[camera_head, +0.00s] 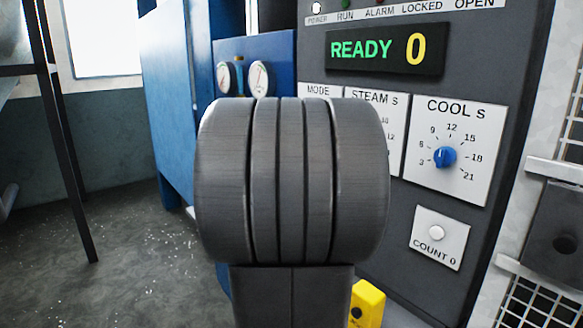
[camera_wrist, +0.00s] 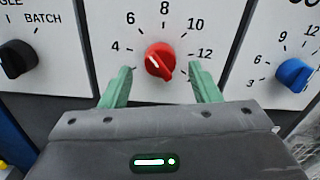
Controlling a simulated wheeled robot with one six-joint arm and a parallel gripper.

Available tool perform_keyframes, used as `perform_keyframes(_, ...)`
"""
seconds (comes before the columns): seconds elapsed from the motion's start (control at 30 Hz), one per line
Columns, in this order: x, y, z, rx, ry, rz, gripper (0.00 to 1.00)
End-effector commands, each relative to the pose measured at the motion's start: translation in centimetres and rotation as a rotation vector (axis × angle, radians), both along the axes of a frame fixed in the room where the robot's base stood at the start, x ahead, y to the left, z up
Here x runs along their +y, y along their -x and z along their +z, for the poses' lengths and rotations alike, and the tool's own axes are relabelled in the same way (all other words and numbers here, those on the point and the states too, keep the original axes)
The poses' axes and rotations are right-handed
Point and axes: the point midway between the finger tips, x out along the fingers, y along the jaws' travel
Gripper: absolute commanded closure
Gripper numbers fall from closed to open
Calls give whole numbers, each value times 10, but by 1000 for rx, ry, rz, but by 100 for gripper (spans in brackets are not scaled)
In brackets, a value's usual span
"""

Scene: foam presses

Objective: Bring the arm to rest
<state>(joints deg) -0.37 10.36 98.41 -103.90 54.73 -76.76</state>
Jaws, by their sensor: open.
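My gripper (camera_wrist: 160,70) shows in the wrist view with its two green fingers apart and nothing held between them. A red steam knob (camera_wrist: 160,61) on a white dial plate lies between or just beyond the fingertips; I cannot tell whether they touch it. In the head view my own grey arm fills the middle, covers much of the mode and steam plates and hides my gripper.
The dark press panel (camera_head: 345,75) stands close ahead, its display (camera_head: 385,47) reading READY 0. A black mode knob (camera_wrist: 17,58) and blue cool knob (camera_wrist: 294,74) flank the steam dial. A yellow box (camera_head: 367,303) is low down. Open floor (camera_head: 135,265) lies left.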

Motion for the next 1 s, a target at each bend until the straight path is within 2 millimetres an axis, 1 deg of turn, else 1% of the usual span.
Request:
perform_keyframes(0.03, -6, -4, 1, 2, 1, -3, 44)
perform_keyframes(0.1, -11, -8, 1, 1, 1, -1, 44)
perform_keyframes(0.23, -17, -13, 0, 0, 0, -1, 44)
perform_keyframes(0.67, -18, -14, 0, 0, 0, 1, 44)
perform_keyframes(0.83, -8, -7, 0, -1, 1, 2, 44)
perform_keyframes(1.0, 12, 8, -1, -2, 0, 4, 44)
